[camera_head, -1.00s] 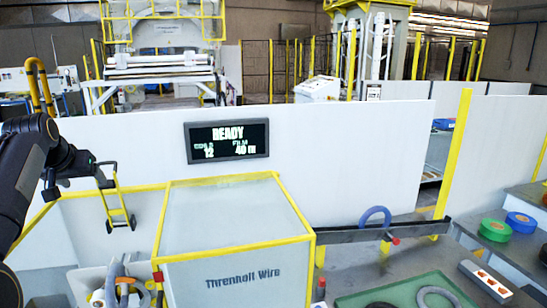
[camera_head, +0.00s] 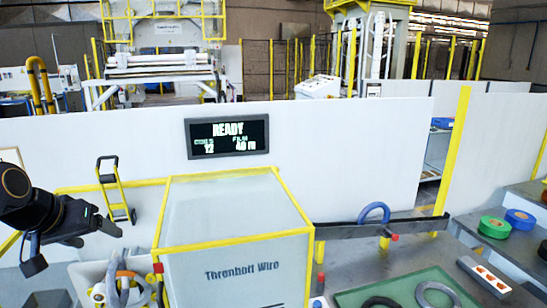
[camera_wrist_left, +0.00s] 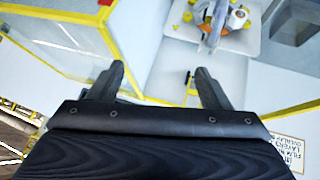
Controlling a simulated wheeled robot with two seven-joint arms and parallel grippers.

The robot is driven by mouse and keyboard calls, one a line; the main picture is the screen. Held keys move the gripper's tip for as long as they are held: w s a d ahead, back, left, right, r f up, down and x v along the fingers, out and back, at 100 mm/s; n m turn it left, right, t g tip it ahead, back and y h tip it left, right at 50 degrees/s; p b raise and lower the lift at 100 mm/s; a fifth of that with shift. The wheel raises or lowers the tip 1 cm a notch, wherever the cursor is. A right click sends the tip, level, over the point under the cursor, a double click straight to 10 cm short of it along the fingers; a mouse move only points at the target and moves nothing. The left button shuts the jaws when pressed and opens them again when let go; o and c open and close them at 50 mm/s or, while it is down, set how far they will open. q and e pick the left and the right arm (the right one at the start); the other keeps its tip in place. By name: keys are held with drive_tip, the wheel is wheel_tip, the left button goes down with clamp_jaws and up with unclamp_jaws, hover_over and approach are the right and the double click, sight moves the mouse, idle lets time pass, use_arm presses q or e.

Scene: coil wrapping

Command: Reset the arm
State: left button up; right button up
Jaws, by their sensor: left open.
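My left arm comes in from the left edge of the head view. My left gripper (camera_head: 104,230) is open and empty, in the air left of the yellow-edged Threnholl Wire cabinet (camera_head: 235,260). In the left wrist view the two fingers of this gripper (camera_wrist_left: 162,84) stand wide apart with nothing between them. My right gripper does not show.
A yellow hand truck (camera_head: 118,195) stands by the white wall. A green tray (camera_head: 402,287) with dark and grey rings lies at the lower right. A blue ring (camera_head: 374,205) hangs on a rail (camera_head: 345,231).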

use_arm(q)
drive_tip(key=s+d+f+g+h, duration=0.1)
drive_tip(key=s+d+f, duration=0.7)
drive_tip(key=s, duration=0.3)
drive_tip(key=s+d+f+m+g+h+b, duration=0.1)
drive_tip(key=s+d+f, duration=0.8)
drive_tip(key=s+f, duration=0.2)
drive_tip(key=shift+d+h, duration=0.25)
drive_tip(key=shift+h, duration=0.15)
drive_tip(key=shift+f, duration=0.1)
